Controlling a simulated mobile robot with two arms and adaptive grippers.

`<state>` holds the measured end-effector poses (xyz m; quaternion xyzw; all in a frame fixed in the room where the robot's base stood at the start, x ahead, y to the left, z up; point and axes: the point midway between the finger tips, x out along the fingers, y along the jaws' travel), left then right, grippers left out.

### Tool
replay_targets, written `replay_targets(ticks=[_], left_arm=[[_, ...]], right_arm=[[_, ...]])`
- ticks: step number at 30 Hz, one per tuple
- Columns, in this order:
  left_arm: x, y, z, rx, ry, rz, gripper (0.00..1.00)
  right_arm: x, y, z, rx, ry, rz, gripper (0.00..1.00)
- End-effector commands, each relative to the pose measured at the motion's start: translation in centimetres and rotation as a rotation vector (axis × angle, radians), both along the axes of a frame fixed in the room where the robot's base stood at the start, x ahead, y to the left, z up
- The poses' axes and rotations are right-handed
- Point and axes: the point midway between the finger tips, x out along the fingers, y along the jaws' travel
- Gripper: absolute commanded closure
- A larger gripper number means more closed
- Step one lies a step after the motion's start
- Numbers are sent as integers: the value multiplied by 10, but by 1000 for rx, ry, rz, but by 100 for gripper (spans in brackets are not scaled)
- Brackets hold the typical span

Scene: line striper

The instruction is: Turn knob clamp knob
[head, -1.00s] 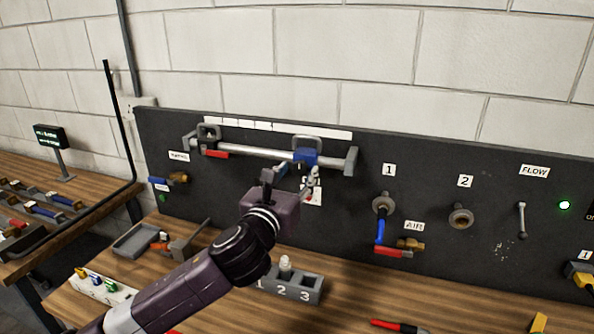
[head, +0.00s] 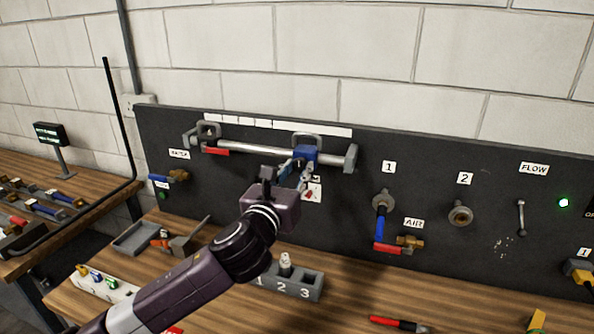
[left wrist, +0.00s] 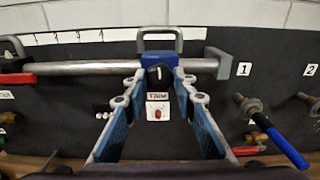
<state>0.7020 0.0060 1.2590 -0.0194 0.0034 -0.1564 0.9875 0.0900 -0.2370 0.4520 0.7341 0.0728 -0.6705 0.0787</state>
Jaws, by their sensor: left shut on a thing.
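A blue knob clamp (head: 305,153) sits on the right part of a grey horizontal rail (head: 255,150) on the dark panel. In the left wrist view the clamp (left wrist: 172,59) has a black knob (left wrist: 154,73) on its front, below the rail. My left gripper (head: 296,172) reaches up to it from below left. In the left wrist view its two blue-padded fingers (left wrist: 160,78) stand on either side of the knob, and it is shut on the knob. The exact finger contact is too small to tell. My right gripper is not in view.
Under the clamp is a TRIM label with a small red pointer dial (left wrist: 158,113). A red-handled clamp (head: 213,150) sits on the rail's left. Right are a blue lever (head: 381,228) and a red-handled AIR valve (head: 388,249). A grey numbered holder (head: 290,281) stands on the bench below.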

Motion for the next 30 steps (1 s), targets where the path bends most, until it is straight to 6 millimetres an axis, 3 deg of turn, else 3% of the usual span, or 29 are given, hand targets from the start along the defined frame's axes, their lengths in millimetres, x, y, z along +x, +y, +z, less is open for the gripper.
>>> replay_targets(ticks=[8,30], left_arm=[[0,0,1,-162,55,0,99],[0,0,0,-828,271,2,99]], right_arm=[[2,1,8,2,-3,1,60],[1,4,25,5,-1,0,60]])
